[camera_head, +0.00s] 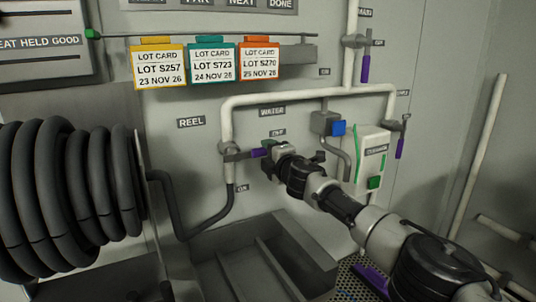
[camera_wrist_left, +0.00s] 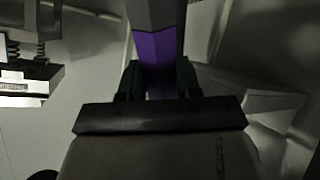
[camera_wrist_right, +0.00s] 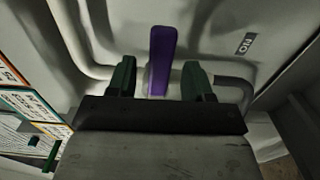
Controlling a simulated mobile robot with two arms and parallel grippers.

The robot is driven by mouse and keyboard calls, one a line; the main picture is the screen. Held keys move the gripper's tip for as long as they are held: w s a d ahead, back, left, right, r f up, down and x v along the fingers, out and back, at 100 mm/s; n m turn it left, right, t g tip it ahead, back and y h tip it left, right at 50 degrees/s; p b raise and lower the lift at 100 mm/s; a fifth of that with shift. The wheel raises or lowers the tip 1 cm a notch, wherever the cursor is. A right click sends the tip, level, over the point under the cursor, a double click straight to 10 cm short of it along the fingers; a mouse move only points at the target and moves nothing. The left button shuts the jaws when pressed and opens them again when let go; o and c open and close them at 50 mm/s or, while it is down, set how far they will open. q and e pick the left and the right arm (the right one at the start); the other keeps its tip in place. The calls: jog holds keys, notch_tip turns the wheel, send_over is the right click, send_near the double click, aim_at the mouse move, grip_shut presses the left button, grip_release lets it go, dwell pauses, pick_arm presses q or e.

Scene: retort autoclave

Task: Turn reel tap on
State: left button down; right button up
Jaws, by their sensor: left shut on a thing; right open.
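The reel tap (camera_head: 228,150) is on the white pipe below the REEL label in the head view. Its purple lever (camera_head: 258,153) lies roughly level, pointing right toward the OFF label (camera_head: 278,133). The ON label (camera_head: 243,188) is below. My right gripper (camera_head: 270,151) is at the lever's outer end. In the right wrist view the purple lever (camera_wrist_right: 160,55) stands in the gap between the open fingers (camera_wrist_right: 160,78), apart from both. My left gripper (camera_wrist_left: 158,78) is shut on a purple and grey bar (camera_wrist_left: 158,48); it is not seen in the head view.
A black hose reel (camera_head: 70,195) fills the left, its hose running to the tap pipe. A grey trough (camera_head: 265,265) is below. Lot cards (camera_head: 212,62) hang above. A white box (camera_head: 370,160) and other purple levers (camera_head: 366,69) are to the right.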

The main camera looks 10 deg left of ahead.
jog(key=shift+w+a, duration=0.2)
jog(key=shift+w, duration=0.05)
jog(key=shift+c, duration=0.5)
grip_shut()
